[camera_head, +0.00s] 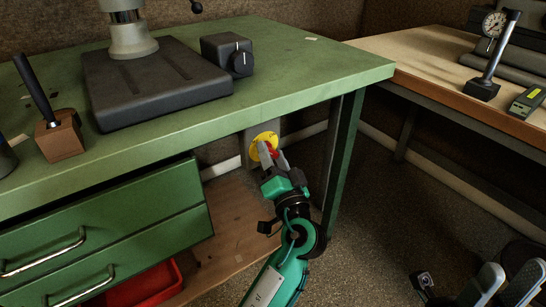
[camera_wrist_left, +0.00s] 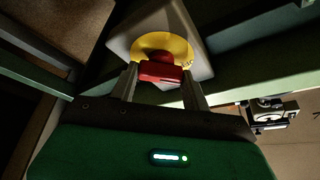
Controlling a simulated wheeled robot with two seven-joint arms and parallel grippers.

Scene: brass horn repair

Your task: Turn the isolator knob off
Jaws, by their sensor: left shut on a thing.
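The red isolator knob (camera_wrist_left: 160,73) sits on a round yellow plate (camera_wrist_left: 150,47) on a grey box (camera_wrist_left: 196,42). In the head view the yellow plate (camera_head: 259,145) shows under the green bench, near its right leg, with the knob (camera_head: 273,151) partly covered. My left gripper (camera_wrist_left: 165,84) is shut on the knob, one grey finger at each side. In the wrist view the knob's bar lies nearly level across the picture. In the head view my left gripper (camera_head: 275,158) reaches it from below. My right gripper (camera_head: 505,280) is at the bottom right, fingers apart, empty, away from the knob.
The green bench (camera_head: 290,62) carries a dark machine base (camera_head: 150,85) and a small black box with a knob (camera_head: 228,55). Drawers (camera_head: 110,235) and a red bin (camera_head: 145,285) are to the left. A wooden bench (camera_head: 420,50) stands right. Floor between is clear.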

